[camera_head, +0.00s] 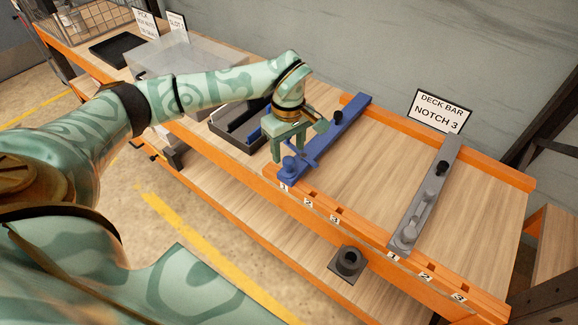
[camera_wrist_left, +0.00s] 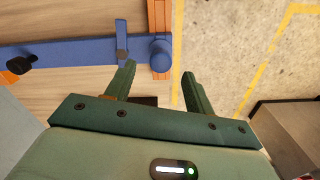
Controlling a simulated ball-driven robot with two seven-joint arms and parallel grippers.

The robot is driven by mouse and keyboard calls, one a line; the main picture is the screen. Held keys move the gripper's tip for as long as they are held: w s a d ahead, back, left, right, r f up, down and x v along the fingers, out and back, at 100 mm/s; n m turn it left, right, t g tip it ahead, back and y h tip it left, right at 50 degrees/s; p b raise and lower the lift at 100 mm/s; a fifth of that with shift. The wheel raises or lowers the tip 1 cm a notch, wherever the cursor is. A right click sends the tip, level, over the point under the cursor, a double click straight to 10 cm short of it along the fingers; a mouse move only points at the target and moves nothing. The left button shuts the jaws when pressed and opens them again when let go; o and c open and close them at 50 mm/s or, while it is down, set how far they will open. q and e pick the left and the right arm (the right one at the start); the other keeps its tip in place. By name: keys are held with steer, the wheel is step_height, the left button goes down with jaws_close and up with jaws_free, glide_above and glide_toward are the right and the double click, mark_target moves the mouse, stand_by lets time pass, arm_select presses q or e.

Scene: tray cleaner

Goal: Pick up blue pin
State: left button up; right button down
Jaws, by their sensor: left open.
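A blue bar (camera_head: 345,128) lies across the orange-edged deck, its near end by the notch marked 1. A round-headed blue pin (camera_head: 290,163) stands at that near end. In the left wrist view the blue pin (camera_wrist_left: 160,53) shows just beyond the gap between the fingertips, with the blue bar (camera_wrist_left: 75,52) running off to the left. My left gripper (camera_head: 293,152) is open over the near part of the bar; its fingers (camera_wrist_left: 159,72) are apart and hold nothing. Whether a finger touches the pin, I cannot tell. My right gripper is not in view.
A grey bar (camera_head: 425,195) with a black knob lies on the right of the deck, before a "DECK BAR NOTCH 3" sign (camera_head: 440,112). A dark tray (camera_head: 235,128) is left of my gripper. A dark socket block (camera_head: 347,262) sits on the lower shelf. The deck between the bars is clear.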

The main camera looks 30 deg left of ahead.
mark_target(288, 159)
arm_select(q)
step_height(288, 159, down, 5)
steer(key=shift+r+b, duration=0.1)
steer(key=shift+b, duration=0.2)
steer(key=c, duration=1.1)
steer(key=shift+r, duration=0.1)
